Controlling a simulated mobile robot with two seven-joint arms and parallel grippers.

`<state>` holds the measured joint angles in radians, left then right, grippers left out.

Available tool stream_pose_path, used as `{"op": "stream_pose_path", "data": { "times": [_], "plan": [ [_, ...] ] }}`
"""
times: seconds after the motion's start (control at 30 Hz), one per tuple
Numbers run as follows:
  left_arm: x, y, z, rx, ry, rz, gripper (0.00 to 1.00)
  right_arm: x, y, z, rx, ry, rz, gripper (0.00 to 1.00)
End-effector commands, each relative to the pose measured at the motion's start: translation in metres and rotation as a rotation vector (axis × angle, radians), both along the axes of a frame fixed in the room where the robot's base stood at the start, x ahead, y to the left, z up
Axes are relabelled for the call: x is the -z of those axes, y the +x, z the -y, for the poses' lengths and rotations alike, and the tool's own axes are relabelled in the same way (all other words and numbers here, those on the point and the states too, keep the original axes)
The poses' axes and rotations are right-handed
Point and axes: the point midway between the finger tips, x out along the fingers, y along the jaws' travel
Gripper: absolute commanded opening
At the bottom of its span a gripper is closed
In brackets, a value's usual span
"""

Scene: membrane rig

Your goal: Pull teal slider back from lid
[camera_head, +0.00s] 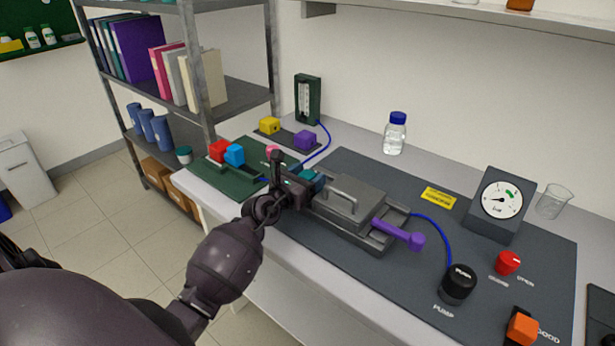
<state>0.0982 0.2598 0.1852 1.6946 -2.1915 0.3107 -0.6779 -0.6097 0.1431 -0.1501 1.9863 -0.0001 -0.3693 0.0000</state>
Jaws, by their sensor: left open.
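The grey lid (347,200) with a raised bar handle sits on the metal rig on the dark mat. The teal slider (314,179) shows at the lid's far left end, partly hidden behind my left gripper. My left gripper (291,175) is open at the left end of the rig, right beside the teal slider. I cannot tell whether its fingers touch the slider or stand around it. A purple slider (402,235) sticks out at the rig's right end. My right gripper is out of view.
A green board with red (220,150) and blue (235,154) blocks lies left of the rig. Right are a black pump knob (458,284), gauge (499,204), red knob (508,262) and orange switch (522,328). A bottle (395,134) stands behind. Blue tubing crosses the bench.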

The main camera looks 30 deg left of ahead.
Motion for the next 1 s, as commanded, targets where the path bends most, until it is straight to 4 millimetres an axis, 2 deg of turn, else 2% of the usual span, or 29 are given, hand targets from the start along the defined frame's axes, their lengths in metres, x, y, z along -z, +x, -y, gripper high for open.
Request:
{"op": "stream_pose_path", "data": {
  "times": [0.1, 0.53, 0.67, 0.9, 1.0],
  "plan": [
    [0.0, 0.0, 0.0, 0.0, 0.0, 0.0, 0.64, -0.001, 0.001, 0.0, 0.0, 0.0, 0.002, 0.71],
    [0.0, 0.0, 0.0, 0.0, 0.0, 0.0, 0.0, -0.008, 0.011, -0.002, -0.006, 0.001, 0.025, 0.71],
    [0.0, 0.0, -0.003, 0.0, 0.0, -0.001, 0.0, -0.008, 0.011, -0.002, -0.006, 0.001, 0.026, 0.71],
    [0.002, 0.001, -0.026, 0.0, 0.002, -0.003, 0.0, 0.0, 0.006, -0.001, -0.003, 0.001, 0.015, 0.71],
    [0.001, 0.002, -0.029, -0.001, 0.0, -0.002, 0.0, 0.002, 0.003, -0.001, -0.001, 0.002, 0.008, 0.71]
  ]
}}
